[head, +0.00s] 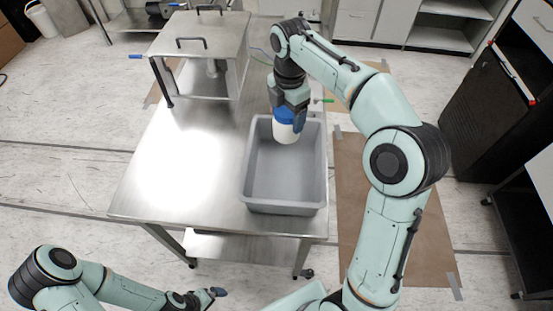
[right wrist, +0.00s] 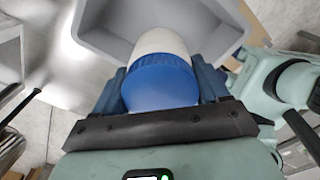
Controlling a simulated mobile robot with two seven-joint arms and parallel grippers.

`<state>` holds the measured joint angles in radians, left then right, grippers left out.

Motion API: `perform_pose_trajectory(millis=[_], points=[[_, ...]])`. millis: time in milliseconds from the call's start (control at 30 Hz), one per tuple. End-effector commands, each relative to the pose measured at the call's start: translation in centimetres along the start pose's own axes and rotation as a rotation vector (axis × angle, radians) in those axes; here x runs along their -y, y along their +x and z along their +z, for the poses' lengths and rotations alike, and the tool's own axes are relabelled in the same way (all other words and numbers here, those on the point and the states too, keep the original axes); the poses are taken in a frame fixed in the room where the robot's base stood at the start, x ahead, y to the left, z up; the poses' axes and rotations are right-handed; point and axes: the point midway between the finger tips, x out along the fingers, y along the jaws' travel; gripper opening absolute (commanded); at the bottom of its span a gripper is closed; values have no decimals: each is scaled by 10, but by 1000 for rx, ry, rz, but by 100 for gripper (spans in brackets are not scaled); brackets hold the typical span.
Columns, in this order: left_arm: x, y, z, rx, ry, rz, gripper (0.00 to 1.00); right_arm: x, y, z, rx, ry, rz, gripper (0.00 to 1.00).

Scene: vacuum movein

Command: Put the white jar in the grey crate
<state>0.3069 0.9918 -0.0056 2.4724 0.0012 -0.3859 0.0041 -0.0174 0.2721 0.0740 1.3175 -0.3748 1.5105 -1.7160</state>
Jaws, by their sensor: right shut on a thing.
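The white jar (head: 285,132) has a blue lid and hangs upright in my right gripper (head: 288,112), over the far end of the grey crate. My right gripper is shut on it around the lid. In the right wrist view the jar (right wrist: 163,45) shows its blue lid between the fingers (right wrist: 160,90), with the crate (right wrist: 222,12) beyond. The grey crate (head: 283,187) stands open and empty on the right side of the metal table. My left gripper (head: 212,294) is low at the bottom of the head view, away from the table; its finger opening is unclear.
The metal table (head: 150,190) is bare left of the crate. A metal box-like chamber with handles (head: 200,45) stands at the table's far end. A dark cabinet (head: 500,100) is at the right, and white cabinets (head: 400,22) are at the back.

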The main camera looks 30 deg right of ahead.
Motion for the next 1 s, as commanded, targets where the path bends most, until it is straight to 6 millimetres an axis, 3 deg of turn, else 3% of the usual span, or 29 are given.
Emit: perform_pose_trajectory(millis=[167,533,867,1000], points=[[6,8,9,12,-4,-4,100,2,21,0,-1,0,-7,43],[22,32,31,38,-14,-13,100,3,118,-1,-2,0,-8,43],[25,36,34,41,-15,-14,100,1,152,0,-1,1,-3,43],[28,41,37,45,-16,-16,100,2,178,0,-1,1,-5,43]])
